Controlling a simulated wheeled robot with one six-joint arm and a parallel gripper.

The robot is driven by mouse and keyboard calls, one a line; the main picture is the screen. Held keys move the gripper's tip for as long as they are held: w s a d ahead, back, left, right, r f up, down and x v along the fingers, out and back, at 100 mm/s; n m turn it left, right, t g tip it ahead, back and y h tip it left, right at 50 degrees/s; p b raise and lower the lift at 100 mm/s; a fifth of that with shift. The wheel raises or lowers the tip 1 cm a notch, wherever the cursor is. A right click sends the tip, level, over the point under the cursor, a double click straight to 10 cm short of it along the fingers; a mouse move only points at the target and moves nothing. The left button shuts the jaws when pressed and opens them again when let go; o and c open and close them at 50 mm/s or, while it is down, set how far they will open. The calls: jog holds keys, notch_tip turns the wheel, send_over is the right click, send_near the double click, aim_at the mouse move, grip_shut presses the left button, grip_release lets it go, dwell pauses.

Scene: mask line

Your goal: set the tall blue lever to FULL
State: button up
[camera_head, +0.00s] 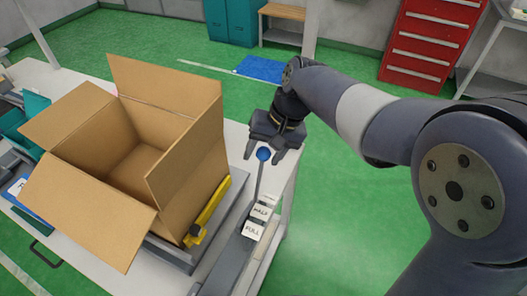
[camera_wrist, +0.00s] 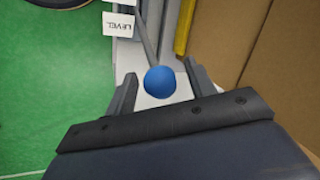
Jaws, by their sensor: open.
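The tall blue lever has a round blue knob (camera_head: 264,154) on a thin grey rod, standing up from a grey housing at the table's right edge. White labels reading HALF (camera_head: 262,211) and FULL (camera_head: 253,231) sit along the housing, FULL nearest the camera. The lever stands beyond the HALF label, at the far end of the row. My gripper (camera_head: 263,157) is open, pointing down around the knob. In the wrist view the blue knob (camera_wrist: 160,82) lies between the two open fingers (camera_wrist: 159,72), with gaps visible on both sides. The rod's foot is partly hard to see.
An open cardboard box (camera_head: 190,160) stands on a grey platform left of the lever. A yellow part (camera_head: 210,208) lies between box and lever. An upside-down LEVEL label (camera_wrist: 118,24) shows in the wrist view. Green floor is free to the right.

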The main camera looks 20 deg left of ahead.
jog(key=shift+f, duration=0.1)
jog(key=shift+c, duration=0.2)
grip_shut()
dwell(0.4)
